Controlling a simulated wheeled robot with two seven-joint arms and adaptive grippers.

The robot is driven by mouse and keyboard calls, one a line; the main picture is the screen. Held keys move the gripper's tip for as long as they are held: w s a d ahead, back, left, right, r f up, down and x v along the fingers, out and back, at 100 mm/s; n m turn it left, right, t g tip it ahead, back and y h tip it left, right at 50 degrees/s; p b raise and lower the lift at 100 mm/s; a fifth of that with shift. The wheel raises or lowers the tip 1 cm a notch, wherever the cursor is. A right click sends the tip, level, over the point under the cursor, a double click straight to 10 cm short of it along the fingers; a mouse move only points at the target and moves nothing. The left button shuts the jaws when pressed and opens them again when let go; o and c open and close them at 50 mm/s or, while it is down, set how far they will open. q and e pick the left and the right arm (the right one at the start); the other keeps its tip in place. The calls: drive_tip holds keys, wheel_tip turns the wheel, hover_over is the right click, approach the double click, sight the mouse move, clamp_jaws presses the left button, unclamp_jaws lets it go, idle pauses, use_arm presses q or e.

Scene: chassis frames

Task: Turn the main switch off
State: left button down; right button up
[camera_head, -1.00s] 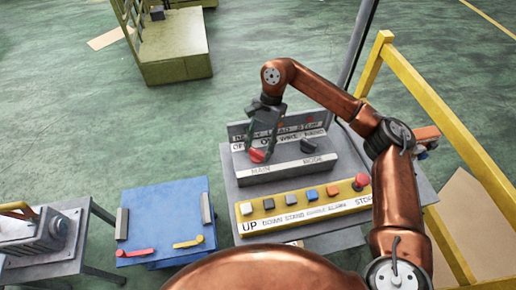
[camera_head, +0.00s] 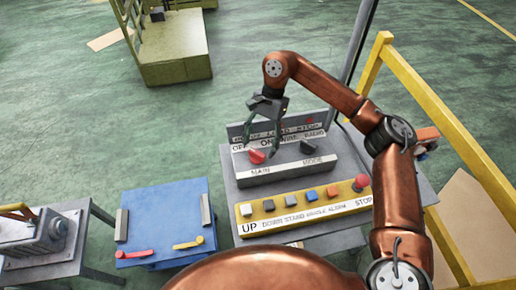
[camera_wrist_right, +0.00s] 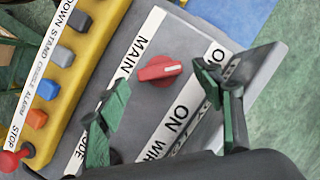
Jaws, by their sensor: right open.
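The main switch is a red knob (camera_head: 257,156) above the MAIN label on the grey control box (camera_head: 286,172). In the right wrist view the red knob (camera_wrist_right: 160,69) shows whole, its white-marked end turned toward the OFF label (camera_wrist_right: 216,56) rather than the ON label (camera_wrist_right: 180,111). My right gripper (camera_head: 265,128) is above and behind the knob in the head view. Its two green fingers (camera_wrist_right: 165,92) are spread and empty, and seem clear of the knob. My left gripper is not in view.
A dark MODE knob (camera_head: 306,147) sits right of the main switch. A yellow button strip (camera_head: 290,212) with a red STOP button (camera_head: 361,181) lies in front. A yellow rail (camera_head: 440,120) stands at the right, a blue table (camera_head: 165,215) at the left.

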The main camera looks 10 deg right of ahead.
drive_tip(key=v, duration=0.9)
drive_tip(key=shift+r, duration=0.3)
